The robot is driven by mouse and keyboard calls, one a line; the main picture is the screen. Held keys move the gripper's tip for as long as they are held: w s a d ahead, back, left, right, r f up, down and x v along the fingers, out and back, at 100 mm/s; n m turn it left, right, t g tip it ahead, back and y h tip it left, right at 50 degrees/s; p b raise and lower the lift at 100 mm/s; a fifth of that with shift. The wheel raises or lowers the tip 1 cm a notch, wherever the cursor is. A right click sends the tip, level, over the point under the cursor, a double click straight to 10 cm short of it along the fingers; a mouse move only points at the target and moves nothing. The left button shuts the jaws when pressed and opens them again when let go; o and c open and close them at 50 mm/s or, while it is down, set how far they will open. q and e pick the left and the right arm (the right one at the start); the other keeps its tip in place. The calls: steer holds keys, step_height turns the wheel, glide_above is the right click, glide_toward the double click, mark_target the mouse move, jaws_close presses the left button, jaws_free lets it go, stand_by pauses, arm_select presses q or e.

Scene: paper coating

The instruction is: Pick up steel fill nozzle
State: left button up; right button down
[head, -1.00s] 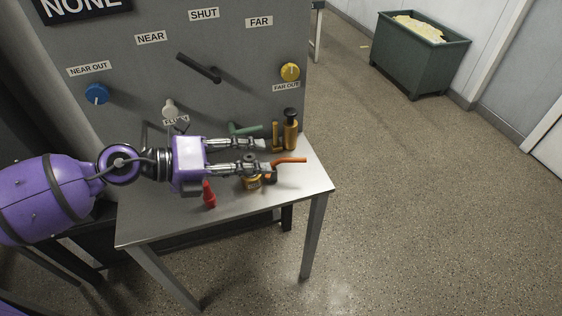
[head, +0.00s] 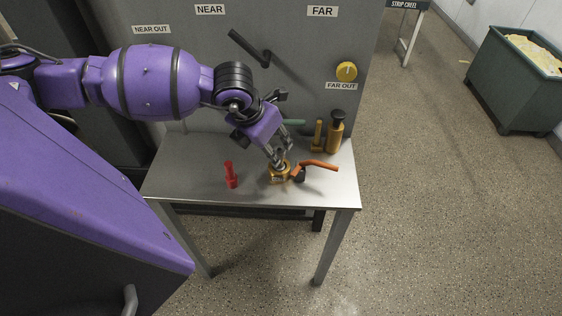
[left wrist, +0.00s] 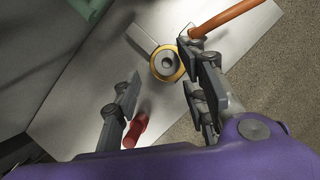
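A short round piece with a gold rim and a grey steel centre (head: 278,175) stands on the metal table; it also shows in the left wrist view (left wrist: 167,63). It may be the steel fill nozzle, but I cannot tell for sure. My left gripper (head: 279,157) tilts downward just above it. In the left wrist view the two fingers (left wrist: 162,78) are apart with nothing held, and the round piece lies beyond the gap between them. My right gripper is not in view.
A red piece (head: 231,175) stands left of the round piece. An orange-handled tool (head: 318,165) lies close on its right. Brass pieces (head: 336,133) and a green handle (head: 293,122) are behind, near the grey panel (head: 200,60). The table's front left is clear.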

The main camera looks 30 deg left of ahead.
mark_target(276, 150)
arm_select(q)
steer(key=x, duration=0.5)
steer(key=shift+w+d+f, duration=0.15)
steer(key=shift+d, duration=0.1)
steer(key=shift+c, duration=0.5)
jaws_close()
